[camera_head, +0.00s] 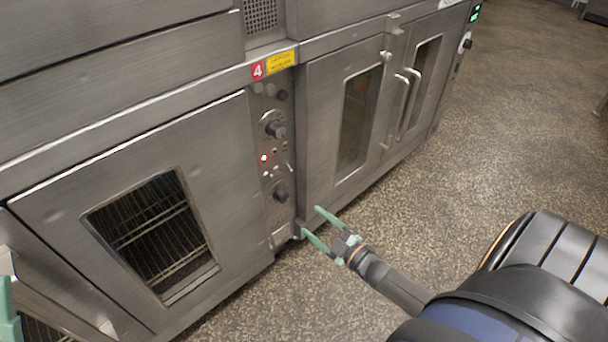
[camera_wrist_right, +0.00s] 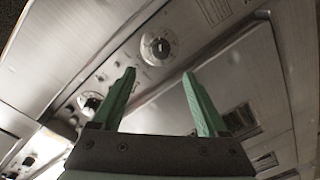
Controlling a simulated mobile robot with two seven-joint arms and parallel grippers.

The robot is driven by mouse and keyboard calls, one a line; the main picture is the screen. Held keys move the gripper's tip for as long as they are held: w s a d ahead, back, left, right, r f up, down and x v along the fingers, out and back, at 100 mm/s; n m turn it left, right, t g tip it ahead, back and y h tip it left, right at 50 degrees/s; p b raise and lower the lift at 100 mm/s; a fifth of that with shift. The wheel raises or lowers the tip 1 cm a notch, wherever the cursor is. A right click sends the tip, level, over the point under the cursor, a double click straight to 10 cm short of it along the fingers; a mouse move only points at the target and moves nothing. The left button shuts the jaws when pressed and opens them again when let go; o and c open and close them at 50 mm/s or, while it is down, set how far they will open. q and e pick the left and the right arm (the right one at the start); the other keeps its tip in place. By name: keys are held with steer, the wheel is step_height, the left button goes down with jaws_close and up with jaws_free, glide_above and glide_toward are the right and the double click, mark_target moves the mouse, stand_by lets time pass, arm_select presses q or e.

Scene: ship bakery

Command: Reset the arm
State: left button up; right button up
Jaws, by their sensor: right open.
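My right gripper (camera_head: 310,219) is open and empty in the head view. It is low in front of the ovens, near the foot of the control panel (camera_head: 270,150), with its two green fingers apart. In the right wrist view my right gripper (camera_wrist_right: 159,72) shows its green fingers spread with nothing between them. A control knob (camera_wrist_right: 158,46) and the metal oven front lie beyond the fingertips. A green piece at the lower left edge of the head view looks like part of my left gripper (camera_head: 8,312); its jaws cannot be made out.
An oven door with a window (camera_head: 155,235) and racks inside is at left. A double-door oven (camera_head: 318,130) with vertical handles (camera_head: 403,95) stands right of the control panel.

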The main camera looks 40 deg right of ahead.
steer(key=shift+s, duration=0.6)
